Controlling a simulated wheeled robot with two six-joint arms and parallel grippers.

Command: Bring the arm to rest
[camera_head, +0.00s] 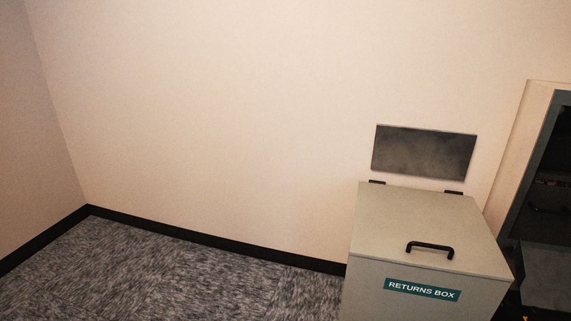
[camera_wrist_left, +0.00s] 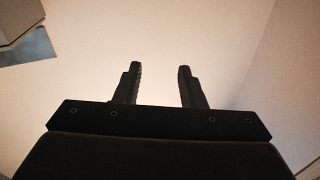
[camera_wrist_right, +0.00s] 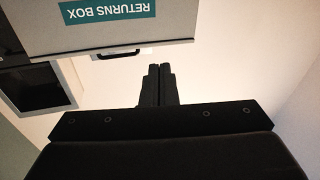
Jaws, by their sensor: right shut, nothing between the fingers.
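My left gripper (camera_wrist_left: 160,85) shows in the left wrist view with its two fingers apart and nothing between them. My right gripper (camera_wrist_right: 160,85) shows in the right wrist view with its fingers together and nothing held. Neither gripper nor arm shows in the head view. The returns box (camera_head: 425,235), beige with a black handle on its closed lid, stands at the lower right of the head view. It also shows at the upper left of the right wrist view (camera_wrist_right: 110,36), apart from the fingers as seen there.
A dark grey panel (camera_head: 424,153) is on the wall behind the box. A cabinet-like unit with a dark opening (camera_head: 548,190) stands at the right edge. Grey carpet (camera_head: 170,275) lies clear to the left of the box, up to the bare walls.

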